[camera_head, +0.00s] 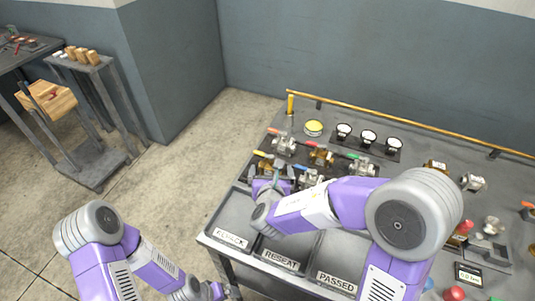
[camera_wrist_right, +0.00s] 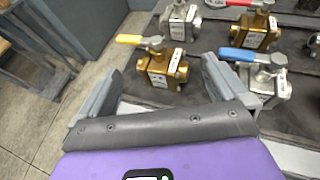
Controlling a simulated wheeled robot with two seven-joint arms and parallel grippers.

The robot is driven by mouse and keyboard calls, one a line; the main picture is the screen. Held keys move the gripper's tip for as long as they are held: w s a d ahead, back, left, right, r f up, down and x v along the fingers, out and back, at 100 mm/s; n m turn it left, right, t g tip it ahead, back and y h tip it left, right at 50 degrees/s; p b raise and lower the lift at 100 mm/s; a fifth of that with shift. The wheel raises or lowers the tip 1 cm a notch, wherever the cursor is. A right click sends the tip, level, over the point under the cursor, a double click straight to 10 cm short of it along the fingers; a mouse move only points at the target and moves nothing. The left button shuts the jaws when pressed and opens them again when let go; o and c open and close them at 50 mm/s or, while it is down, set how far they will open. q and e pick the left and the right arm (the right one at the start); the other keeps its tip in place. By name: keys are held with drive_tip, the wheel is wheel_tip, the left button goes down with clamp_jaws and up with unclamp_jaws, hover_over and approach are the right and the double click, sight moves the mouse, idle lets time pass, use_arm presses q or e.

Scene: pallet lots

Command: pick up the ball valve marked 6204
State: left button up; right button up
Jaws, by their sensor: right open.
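Several ball valves stand on the bench; their tags are too small to read, so I cannot tell which is marked 6204. A brass valve with a yellow lever (camera_wrist_right: 162,72) stands upright ahead of my open right gripper (camera_wrist_right: 160,88), framed between its fingers in the right wrist view. A silver valve with a blue lever (camera_wrist_right: 266,82) is just right of the right finger. Behind are a silver valve (camera_wrist_right: 179,22) and a brass valve (camera_wrist_right: 254,30). In the head view the right gripper (camera_head: 274,176) is over the front-left valves. My left gripper (camera_head: 228,291) is low at the bottom edge, its fingers unclear.
Front trays carry labels, including RESEAT (camera_head: 281,260) and PASSED (camera_head: 336,283). Gauges (camera_head: 368,137) and a yellow round item (camera_head: 313,128) stand behind the valves. More fittings (camera_head: 473,182) and a meter (camera_head: 468,275) are at right. A yellow rail (camera_head: 410,122) runs along the back.

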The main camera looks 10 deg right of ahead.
sight(271, 166)
drive_tip(key=x, duration=0.3)
drive_tip(key=f+b+x, duration=0.1)
drive_tip(key=x, duration=0.2)
drive_tip(key=shift+s, duration=0.1)
drive_tip(key=shift+w+d+f+b, duration=0.15)
drive_tip(key=shift+w+b, duration=0.15)
drive_tip(key=shift+w, duration=0.15)
drive_tip(key=c, duration=1.1)
drive_tip(key=shift+r, duration=0.2)
drive_tip(key=shift+c, duration=0.8)
